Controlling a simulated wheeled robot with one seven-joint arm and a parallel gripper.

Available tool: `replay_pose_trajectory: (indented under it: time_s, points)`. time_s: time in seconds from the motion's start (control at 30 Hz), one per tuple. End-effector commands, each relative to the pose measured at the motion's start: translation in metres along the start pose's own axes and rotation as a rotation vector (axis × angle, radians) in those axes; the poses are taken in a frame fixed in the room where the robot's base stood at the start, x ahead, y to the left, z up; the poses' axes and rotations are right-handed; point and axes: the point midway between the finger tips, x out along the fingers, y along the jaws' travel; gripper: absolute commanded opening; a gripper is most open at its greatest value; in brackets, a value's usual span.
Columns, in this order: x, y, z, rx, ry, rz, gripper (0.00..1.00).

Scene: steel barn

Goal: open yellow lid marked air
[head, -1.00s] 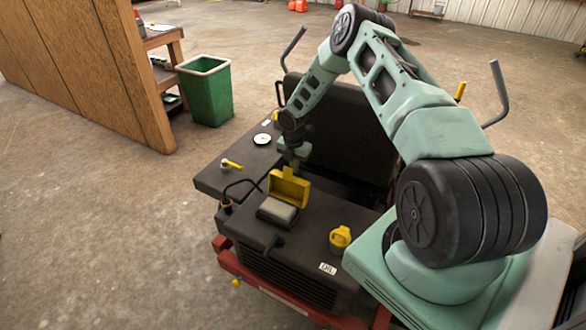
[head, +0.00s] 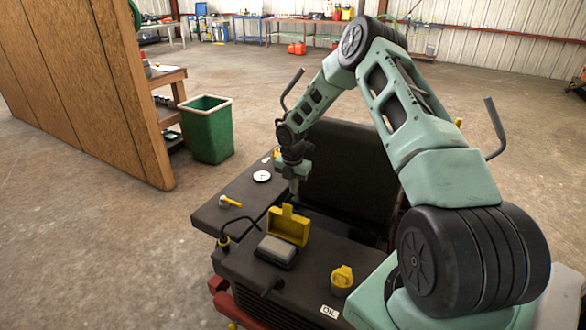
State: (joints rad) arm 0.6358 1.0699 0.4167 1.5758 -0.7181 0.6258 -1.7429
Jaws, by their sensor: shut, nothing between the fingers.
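The yellow lid (head: 288,225) stands raised, hinged up at the back of a dark box on the machine's top. A grey block (head: 277,250) shows in the box below it. No "air" marking is readable on the lid from here. My gripper (head: 294,190) points down just above and behind the lid's top edge. It is shut with nothing in it. A small gap seems to separate it from the lid, but touching cannot be ruled out.
A yellow cap (head: 342,276) sits right of the box near an "OIL" label (head: 329,311). A yellow-handled valve (head: 230,202) and a white gauge (head: 262,176) are at left. A black seat (head: 345,175) stands close behind my gripper. A green bin (head: 208,130) is on the floor.

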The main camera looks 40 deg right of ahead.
Motion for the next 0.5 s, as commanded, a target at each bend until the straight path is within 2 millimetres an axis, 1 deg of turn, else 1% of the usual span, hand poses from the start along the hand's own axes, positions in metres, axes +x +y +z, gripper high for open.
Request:
replay_pose_trajectory:
  time_s: [0.03,0.1,0.3,0.4,0.5]
  points:
    - [-0.011,0.0,0.001,0.002,-0.003,0.002,0.0]
    - [-0.028,0.001,0.001,0.001,-0.003,0.003,0.0]
    - [-0.07,0.0,0.0,0.001,-0.002,0.001,0.0]
    - [-0.085,0.0,0.0,0.001,-0.001,0.0,0.0]
    - [-0.094,0.0,0.0,0.001,-0.001,0.0,0.0]
